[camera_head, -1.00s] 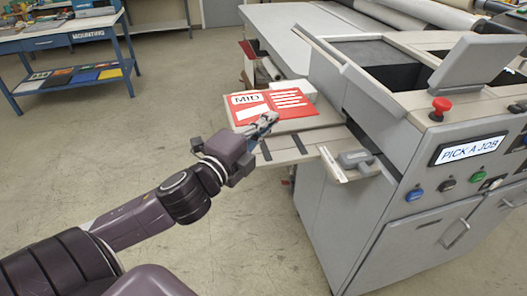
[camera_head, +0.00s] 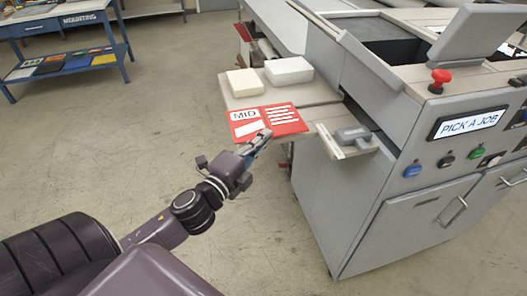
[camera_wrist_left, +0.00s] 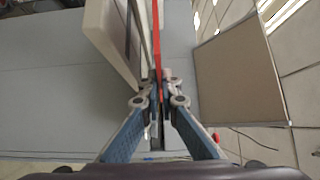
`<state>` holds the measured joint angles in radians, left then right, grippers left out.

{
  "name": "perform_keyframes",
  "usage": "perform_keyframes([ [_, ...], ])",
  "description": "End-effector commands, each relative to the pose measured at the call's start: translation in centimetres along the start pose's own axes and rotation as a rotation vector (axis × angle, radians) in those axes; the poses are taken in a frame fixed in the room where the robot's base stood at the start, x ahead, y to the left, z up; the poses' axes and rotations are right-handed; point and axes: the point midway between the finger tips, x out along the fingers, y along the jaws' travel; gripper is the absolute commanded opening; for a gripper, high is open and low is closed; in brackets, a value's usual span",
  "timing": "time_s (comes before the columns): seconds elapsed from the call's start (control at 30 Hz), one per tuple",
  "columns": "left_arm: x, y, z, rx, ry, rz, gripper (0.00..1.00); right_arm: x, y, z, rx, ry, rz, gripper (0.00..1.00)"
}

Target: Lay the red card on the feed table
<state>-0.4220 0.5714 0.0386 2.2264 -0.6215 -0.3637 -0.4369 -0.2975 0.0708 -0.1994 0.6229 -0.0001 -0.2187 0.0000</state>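The red card (camera_head: 268,122), printed MID with white lines and a white patch, is at the front edge of the beige feed table (camera_head: 318,92) in the head view. My left gripper (camera_head: 262,136) is at the card's near edge and shut on it. In the left wrist view the card (camera_wrist_left: 156,45) shows edge-on, as a thin red strip between the fingertips (camera_wrist_left: 158,85). The card covers part of the feed table's front; I cannot tell whether it touches the surface. My right gripper is not in view.
A cream block (camera_head: 244,82) and a white block (camera_head: 288,70) stand on the back of the feed table. A grey tool with a handle (camera_head: 352,138) sits right of the card, beside the laminator (camera_head: 370,215). A blue bench (camera_head: 65,30) stands far left. The floor between is clear.

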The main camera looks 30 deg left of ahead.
Motion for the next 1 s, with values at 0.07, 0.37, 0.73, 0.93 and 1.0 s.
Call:
perform_keyframes([
  [0.07, -0.1, 1.5, 0.0, -0.005, -0.003, 0.005, 0.00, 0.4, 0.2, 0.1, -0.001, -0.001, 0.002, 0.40],
  [0.37, -0.1, 4.1, 0.0, 0.000, -0.001, 0.002, 0.00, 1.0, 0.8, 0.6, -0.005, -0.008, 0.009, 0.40],
  [0.73, -0.1, 4.3, 0.0, -0.001, -0.001, 0.002, 0.09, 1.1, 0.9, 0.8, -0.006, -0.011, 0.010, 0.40],
  [0.93, -0.1, 4.3, 0.0, -0.001, -0.001, 0.002, 0.22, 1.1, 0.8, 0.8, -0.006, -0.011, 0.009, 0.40],
  [1.0, -0.1, 4.3, 0.0, -0.001, 0.000, 0.002, 0.22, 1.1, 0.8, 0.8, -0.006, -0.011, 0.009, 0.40],
])
